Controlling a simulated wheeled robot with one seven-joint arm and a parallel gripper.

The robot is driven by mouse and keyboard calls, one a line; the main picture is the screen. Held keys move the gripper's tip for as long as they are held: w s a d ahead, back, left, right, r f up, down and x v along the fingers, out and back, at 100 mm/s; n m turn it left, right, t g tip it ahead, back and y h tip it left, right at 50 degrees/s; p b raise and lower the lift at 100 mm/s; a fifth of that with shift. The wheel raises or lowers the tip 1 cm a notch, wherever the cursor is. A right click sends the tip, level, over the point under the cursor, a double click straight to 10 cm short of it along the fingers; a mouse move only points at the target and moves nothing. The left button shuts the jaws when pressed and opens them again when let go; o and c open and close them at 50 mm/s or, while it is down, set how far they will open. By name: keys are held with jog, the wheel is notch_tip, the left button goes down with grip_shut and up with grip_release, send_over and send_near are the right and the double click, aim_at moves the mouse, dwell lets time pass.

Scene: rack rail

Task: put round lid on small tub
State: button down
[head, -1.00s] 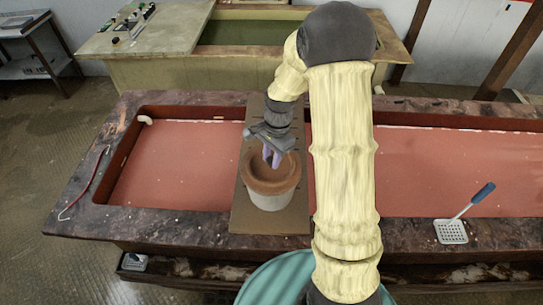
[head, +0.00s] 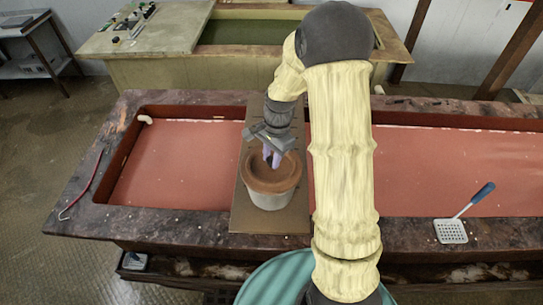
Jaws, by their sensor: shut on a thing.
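The round brown lid (head: 271,184) is at the top of the small pale grey tub (head: 269,201), roughly level and nearly lined up with it. I cannot tell whether it rests fully on the rim. The tub stands upright on a brown board. My gripper (head: 272,162) points down over the middle of the lid, its purple fingers shut on the lid at a small dark part there. The fingers partly hide the grip point. The lid hides the inside of the tub.
The brown board (head: 243,205) lies across a long trough with a red bottom (head: 170,175). A slotted turner (head: 452,231) with a blue handle lies on the right front edge. A thin red rod (head: 82,195) is on the left edge. Another trough (head: 250,32) stands behind.

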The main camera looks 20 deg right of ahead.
jog(key=shift+f, duration=0.35)
dwell(0.4)
jog(key=c, duration=1.1)
grip_release()
jog(key=shift+o, duration=0.7)
jog(key=o, duration=0.5)
jog(key=shift+c, duration=0.2)
jog(key=shift+r, duration=0.1)
jog(key=shift+r+p, duration=2.75)
jog(key=shift+r, duration=0.7)
